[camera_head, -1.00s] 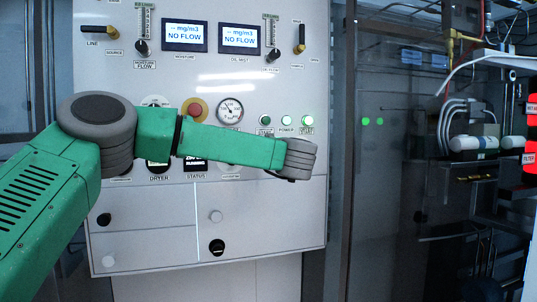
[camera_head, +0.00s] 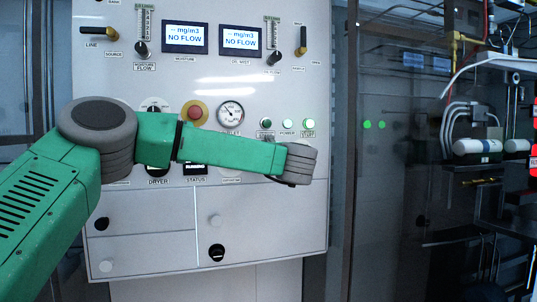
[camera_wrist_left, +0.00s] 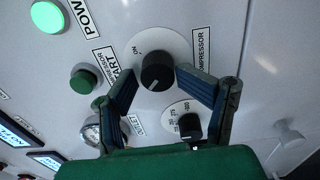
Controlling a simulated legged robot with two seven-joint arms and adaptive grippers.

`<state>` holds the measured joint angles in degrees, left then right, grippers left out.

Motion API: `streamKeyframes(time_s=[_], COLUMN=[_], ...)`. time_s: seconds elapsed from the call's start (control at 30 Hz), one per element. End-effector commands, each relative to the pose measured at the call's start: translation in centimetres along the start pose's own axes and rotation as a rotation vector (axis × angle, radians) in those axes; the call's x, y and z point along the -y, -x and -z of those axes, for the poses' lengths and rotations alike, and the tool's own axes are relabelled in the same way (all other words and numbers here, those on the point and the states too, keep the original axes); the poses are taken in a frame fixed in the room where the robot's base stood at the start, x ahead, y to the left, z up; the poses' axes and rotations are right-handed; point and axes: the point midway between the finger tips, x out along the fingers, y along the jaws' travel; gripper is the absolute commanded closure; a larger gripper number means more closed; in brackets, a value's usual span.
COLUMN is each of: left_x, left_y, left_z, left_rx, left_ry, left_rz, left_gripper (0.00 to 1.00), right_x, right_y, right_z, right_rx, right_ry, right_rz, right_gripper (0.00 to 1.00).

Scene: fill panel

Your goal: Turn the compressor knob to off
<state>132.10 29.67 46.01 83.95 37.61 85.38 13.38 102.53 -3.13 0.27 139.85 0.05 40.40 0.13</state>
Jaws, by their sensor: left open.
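The black compressor knob (camera_wrist_left: 157,72) sits on a round white dial plate in the left wrist view, beside a label reading "COMPRESSOR". "ON" is printed at the plate's upper left; I cannot clearly read where the knob points. My left gripper (camera_wrist_left: 154,78) is open, with one finger on each side of the knob. I cannot tell whether either finger touches it. In the head view my green left arm crosses the panel (camera_head: 270,220), and I cannot make out the gripper or the compressor knob there. My right gripper is not in view.
A smaller dial with a black knob (camera_wrist_left: 189,124) is close beside the right finger. A green button (camera_wrist_left: 83,80), a lit green lamp (camera_wrist_left: 47,16) and a gauge (camera_wrist_left: 92,132) are at the left. A red button (camera_head: 195,112) is above my arm.

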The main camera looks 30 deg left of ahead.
Motion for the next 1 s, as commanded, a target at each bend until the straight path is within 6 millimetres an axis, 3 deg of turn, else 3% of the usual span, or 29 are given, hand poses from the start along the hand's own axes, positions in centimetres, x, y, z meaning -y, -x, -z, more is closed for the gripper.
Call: streamKeyframes(time_s=[0.27,0.7,1.0], left_x=[-0.1,0.0,0.1], left_y=[1.6,10.0,11.8], left_z=[-0.3,-0.1,0.1], left_rx=[0.004,0.004,0.0], left_ry=[-0.002,-0.001,0.001], left_rz=[-0.001,-0.001,0.001], left_gripper=[0.53,0.53,0.53], right_x=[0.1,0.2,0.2], right_y=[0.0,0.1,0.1], right_z=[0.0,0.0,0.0], right_rx=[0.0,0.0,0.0], right_ry=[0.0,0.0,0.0], right_rz=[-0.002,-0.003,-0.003], right_gripper=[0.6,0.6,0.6])
